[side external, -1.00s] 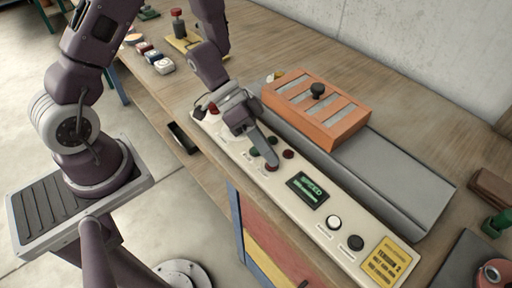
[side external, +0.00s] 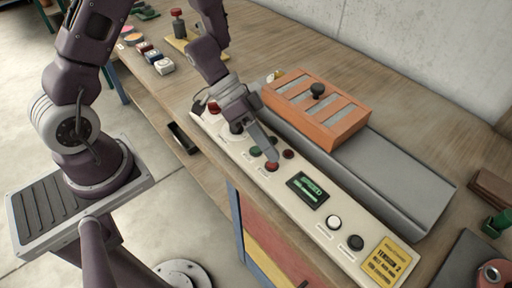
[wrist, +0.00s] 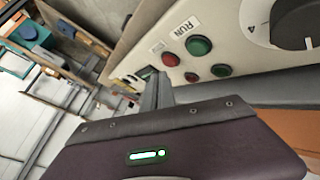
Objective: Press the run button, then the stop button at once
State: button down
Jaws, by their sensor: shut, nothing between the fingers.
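The cream control panel (side external: 322,225) lies along the bench. In the wrist view, a green button (wrist: 200,46) sits beside the label RUN. A red button (wrist: 170,58) is next to it, its label too small to read. In the side view these are the green button (side external: 255,151) and the red button (side external: 272,166). My gripper (side external: 273,157) is shut and empty, its tip just above the red button; a small gap seems to show, but contact is hard to judge. The fingers also show in the wrist view (wrist: 156,88).
Two smaller round lamps or buttons, one dark red (side external: 288,154), sit behind. A lit display (side external: 308,190), a white knob (side external: 334,222) and a black knob (side external: 355,242) lie to the right. An orange slotted box (side external: 318,108) stands behind the panel.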

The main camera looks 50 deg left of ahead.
aim_at(268, 162)
jog(key=shift+r, duration=2.5)
